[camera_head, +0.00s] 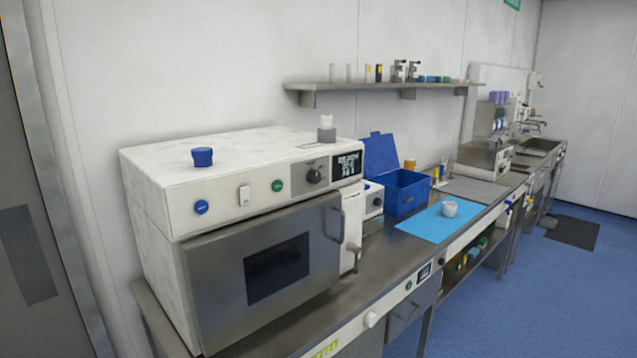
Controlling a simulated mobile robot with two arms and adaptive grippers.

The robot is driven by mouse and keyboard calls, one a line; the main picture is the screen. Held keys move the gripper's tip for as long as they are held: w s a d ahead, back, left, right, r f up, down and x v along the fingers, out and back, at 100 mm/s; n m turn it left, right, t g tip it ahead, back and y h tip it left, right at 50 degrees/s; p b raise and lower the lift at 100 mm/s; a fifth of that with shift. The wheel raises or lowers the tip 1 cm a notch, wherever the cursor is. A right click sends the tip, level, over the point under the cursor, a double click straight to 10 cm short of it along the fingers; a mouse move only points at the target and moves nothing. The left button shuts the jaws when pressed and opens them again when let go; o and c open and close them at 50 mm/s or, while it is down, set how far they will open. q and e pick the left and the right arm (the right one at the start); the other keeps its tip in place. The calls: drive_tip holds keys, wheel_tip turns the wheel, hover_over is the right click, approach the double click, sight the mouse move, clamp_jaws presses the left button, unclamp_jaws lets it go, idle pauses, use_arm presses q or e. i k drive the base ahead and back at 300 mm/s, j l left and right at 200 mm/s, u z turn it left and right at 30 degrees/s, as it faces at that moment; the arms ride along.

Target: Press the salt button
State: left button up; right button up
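No button with a readable "salt" label shows, so I cannot tell which one is the salt button. A white and grey oven-like machine (260,230) stands at the left end of the counter. Its front panel carries a round blue button (201,207), a white rocker switch (244,195), a round green button (277,185), a dark knob (314,174) and a small dark display (347,164). The counter front carries a small green button (408,285) beside a small display (425,271). Neither of my grippers is in view.
A blue cap (202,157) and a small grey-white container (326,129) sit on the machine. An open blue box (406,192) and a white cup (449,209) on a blue mat (428,225) stand to its right. A wall shelf (380,86) holds small items. Blue floor (545,300) is clear.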

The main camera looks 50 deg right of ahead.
sight(201, 207)
drive_tip(key=z, duration=1.4)
